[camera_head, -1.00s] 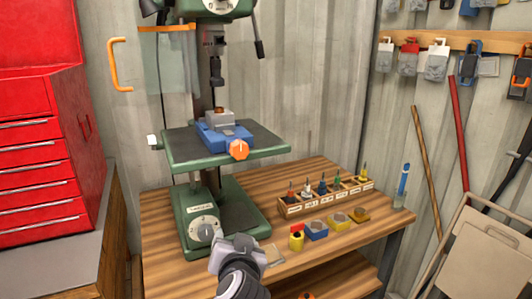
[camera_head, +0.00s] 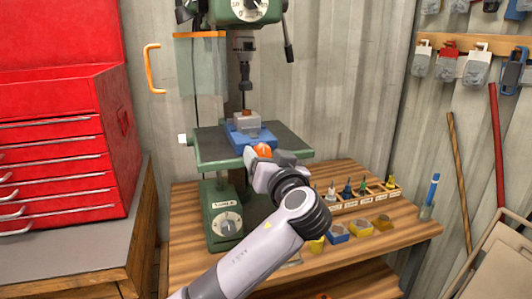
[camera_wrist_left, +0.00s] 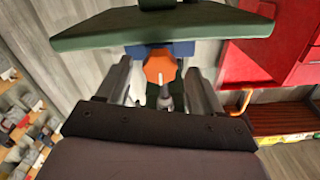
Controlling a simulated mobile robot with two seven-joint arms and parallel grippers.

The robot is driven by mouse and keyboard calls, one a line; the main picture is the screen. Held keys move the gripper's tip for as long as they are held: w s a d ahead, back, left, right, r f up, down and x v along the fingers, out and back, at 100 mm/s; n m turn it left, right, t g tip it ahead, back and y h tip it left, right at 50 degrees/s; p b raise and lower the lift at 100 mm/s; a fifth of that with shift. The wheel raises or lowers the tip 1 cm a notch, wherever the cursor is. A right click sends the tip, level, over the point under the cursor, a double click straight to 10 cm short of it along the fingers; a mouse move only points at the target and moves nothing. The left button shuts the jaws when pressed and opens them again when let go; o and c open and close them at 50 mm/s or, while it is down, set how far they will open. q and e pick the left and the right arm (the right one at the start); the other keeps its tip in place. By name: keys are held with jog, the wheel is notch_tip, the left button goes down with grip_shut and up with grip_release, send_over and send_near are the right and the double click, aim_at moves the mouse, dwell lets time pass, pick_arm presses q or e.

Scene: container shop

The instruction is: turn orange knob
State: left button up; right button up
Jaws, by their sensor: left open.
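The orange knob (camera_head: 263,151) sits on the front of a blue vise (camera_head: 238,137) on the green drill press table (camera_head: 212,149). My left gripper (camera_head: 257,158) is at the knob in the head view and partly covers it. In the left wrist view the orange knob (camera_wrist_left: 160,67) lies between the two fingers of the open left gripper (camera_wrist_left: 160,82), near the fingertips, with a gap on each side. The blue vise (camera_wrist_left: 182,48) shows behind it. My right gripper is not in view.
The drill press base dial (camera_head: 226,226) is below the table. A bit rack (camera_head: 365,196) and small coloured blocks (camera_head: 360,228) stand on the wooden bench (camera_head: 410,222), partly hidden by my arm. A red tool chest (camera_head: 60,150) stands at left.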

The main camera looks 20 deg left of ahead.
pick_arm(q)
jog(key=shift+w+a, duration=0.2)
jog(key=shift+w, duration=0.05)
jog(key=c, duration=1.1)
jog(key=shift+o, duration=0.2)
